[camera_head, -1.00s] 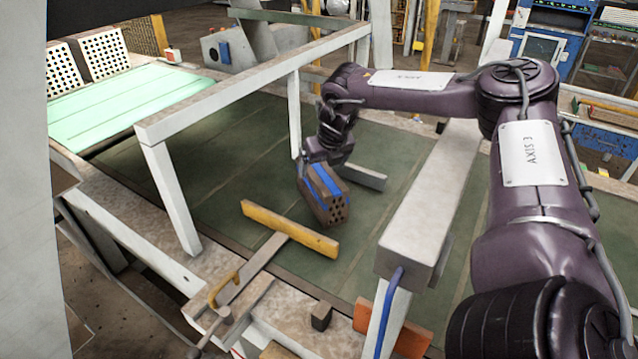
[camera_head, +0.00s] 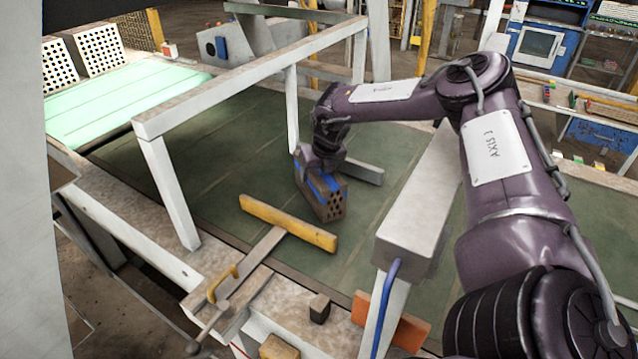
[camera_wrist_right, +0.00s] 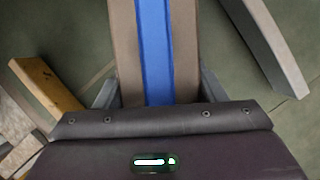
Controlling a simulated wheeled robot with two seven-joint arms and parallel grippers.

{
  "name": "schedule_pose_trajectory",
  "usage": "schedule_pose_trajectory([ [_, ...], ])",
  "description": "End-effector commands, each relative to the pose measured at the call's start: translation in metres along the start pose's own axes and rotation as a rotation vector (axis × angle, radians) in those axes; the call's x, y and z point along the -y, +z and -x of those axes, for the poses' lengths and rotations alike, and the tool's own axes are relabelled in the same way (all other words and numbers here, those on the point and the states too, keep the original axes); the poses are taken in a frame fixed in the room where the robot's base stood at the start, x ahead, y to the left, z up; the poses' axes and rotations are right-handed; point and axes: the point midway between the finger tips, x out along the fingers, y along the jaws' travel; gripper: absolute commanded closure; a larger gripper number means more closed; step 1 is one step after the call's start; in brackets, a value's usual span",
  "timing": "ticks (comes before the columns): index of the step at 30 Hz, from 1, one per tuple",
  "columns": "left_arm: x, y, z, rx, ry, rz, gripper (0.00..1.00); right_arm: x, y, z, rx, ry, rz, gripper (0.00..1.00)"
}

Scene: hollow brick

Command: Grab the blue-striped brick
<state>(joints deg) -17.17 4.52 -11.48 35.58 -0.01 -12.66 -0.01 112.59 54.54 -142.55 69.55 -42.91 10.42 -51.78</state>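The blue-striped brick (camera_head: 334,205), brown with holes in its end face, is on the green conveyor surface under my right gripper. It also shows in the right wrist view (camera_wrist_right: 154,45), with one blue stripe running lengthwise. My right gripper (camera_head: 322,172) is over the brick and hides part of its top. In the right wrist view, the gripper's fingers (camera_wrist_right: 160,92) lie on either side of the brick. I see no clear gap, but cannot tell whether they press on it. My left gripper is not in view.
A yellow wooden bar (camera_head: 287,222) lies just in front of the brick. A grey frame (camera_head: 250,78) stands behind and left. A thick grey beam (camera_head: 420,205) is to the right, close to my right arm. A low grey bar (camera_head: 362,172) lies right of the brick.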

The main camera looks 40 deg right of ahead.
Motion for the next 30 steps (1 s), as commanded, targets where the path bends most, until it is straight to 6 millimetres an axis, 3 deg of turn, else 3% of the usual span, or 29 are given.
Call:
schedule_pose_trajectory([
  [1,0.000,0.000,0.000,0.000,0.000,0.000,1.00,0.000,0.000,-0.001,0.002,-0.001,0.000,0.53],
  [11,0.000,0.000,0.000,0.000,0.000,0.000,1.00,0.000,0.000,-0.001,0.002,-0.001,0.000,0.96],
  [23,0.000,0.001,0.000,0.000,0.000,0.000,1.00,-0.001,0.006,0.007,0.010,0.002,-0.001,0.97],
  [30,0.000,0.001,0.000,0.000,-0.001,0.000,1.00,-0.001,0.018,0.033,0.014,0.004,-0.003,0.97],
])
